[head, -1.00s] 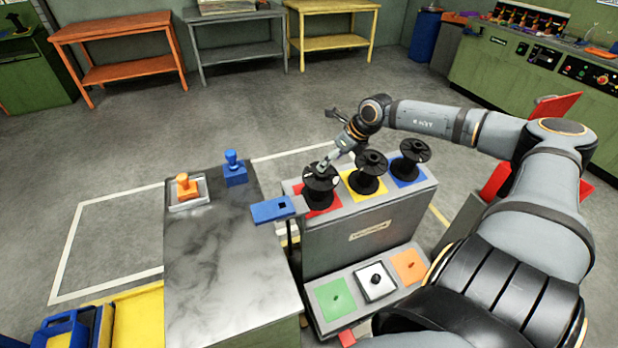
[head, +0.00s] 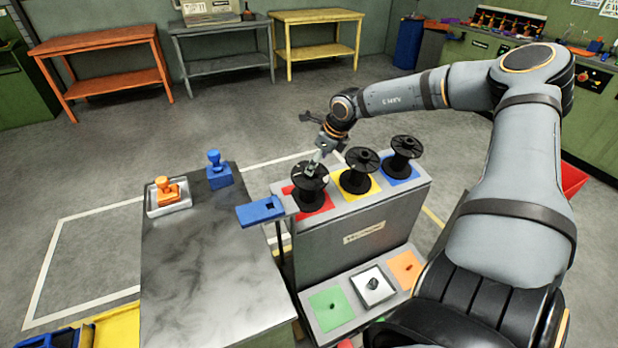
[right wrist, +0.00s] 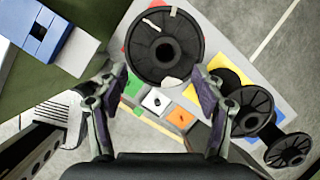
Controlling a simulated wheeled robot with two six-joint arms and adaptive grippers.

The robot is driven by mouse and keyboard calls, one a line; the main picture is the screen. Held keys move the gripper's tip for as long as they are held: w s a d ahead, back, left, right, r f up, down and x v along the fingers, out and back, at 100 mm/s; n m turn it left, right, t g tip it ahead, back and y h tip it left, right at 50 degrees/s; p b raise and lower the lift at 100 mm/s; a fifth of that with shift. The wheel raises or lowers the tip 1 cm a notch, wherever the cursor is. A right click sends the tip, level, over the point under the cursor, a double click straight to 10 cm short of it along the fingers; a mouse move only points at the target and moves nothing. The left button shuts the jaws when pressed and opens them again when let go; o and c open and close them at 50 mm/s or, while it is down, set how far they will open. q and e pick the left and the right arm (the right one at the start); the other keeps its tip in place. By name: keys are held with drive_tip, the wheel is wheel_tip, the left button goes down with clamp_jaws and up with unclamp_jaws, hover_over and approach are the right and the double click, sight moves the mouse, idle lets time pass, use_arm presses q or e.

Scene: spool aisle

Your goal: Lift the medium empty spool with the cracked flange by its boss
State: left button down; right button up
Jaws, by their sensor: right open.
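Three black spools stand in a row on a grey stand (head: 365,232). The left spool (head: 310,187) is on a red square, the middle spool (head: 358,172) on a yellow one, the right spool (head: 403,160) on a blue one. All look empty. The left spool looks largest; in the right wrist view (right wrist: 165,45) its top flange bears pale marks, and I cannot tell whether one is a crack. My right gripper (right wrist: 160,76) is open, with its fingers apart at the flange's near side; in the head view it (head: 315,162) is over the left spool. My left gripper is out of view.
A marble-topped table (head: 205,265) at left holds orange (head: 167,190) and blue (head: 218,168) handled pieces. A lower shelf has green (head: 331,308), white and orange pads. Open floor lies behind.

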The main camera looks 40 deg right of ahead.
sight(309, 184)
drive_tip(key=x, duration=0.1)
drive_tip(key=b+x, duration=0.1)
drive_tip(key=x, duration=0.3)
drive_tip(key=shift+w+d, duration=0.3)
drive_tip(key=shift+w, duration=0.1)
drive_tip(key=shift+r, duration=0.1)
drive_tip(key=shift+c, duration=0.4)
clamp_jaws()
